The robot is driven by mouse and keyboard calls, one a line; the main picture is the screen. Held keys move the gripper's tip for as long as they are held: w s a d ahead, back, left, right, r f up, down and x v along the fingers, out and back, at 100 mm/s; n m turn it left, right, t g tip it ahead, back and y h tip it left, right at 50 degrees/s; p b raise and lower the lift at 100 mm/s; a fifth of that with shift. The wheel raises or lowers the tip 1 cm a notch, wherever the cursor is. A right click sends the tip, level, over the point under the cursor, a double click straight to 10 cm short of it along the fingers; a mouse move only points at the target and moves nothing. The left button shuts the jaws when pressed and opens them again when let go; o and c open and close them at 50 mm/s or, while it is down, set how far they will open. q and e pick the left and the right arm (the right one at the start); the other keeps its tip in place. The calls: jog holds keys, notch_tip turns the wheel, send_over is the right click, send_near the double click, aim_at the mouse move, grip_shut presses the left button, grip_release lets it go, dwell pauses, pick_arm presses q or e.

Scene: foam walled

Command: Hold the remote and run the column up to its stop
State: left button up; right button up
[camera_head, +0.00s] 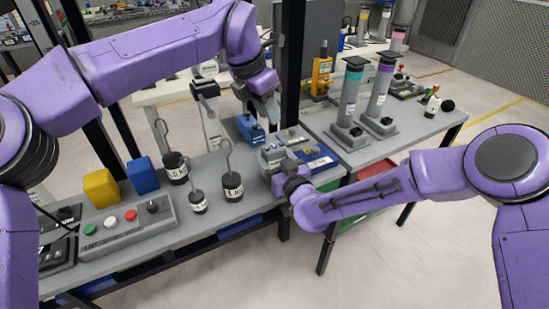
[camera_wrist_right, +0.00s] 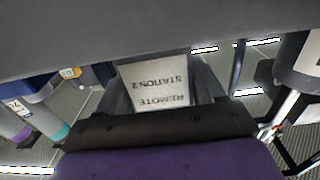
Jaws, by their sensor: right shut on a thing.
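The remote (camera_wrist_right: 158,84) shows in the right wrist view as a pale face with an upside-down label reading "REMOTE STATION 2". My right gripper (camera_head: 272,158) is shut on it, over the bench around the middle of the head view. There the gripper and nearby items make the remote hard to pick out. My left gripper (camera_head: 266,112) hangs higher and farther back, pointing down close to a small blue item (camera_head: 250,129). Its finger gap is unclear. A dark upright post (camera_head: 291,75) stands behind the grippers; I cannot tell whether it is the column.
A control box (camera_head: 128,222) with coloured buttons, yellow (camera_head: 101,188) and blue (camera_head: 143,175) blocks, and hooked black weights (camera_head: 232,187) stand on the left bench. Tall cylinders (camera_head: 349,97) stand on the right bench. A blue labelled tray (camera_head: 321,161) lies beside my right gripper.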

pick_arm(q)
grip_shut()
dwell(1.4)
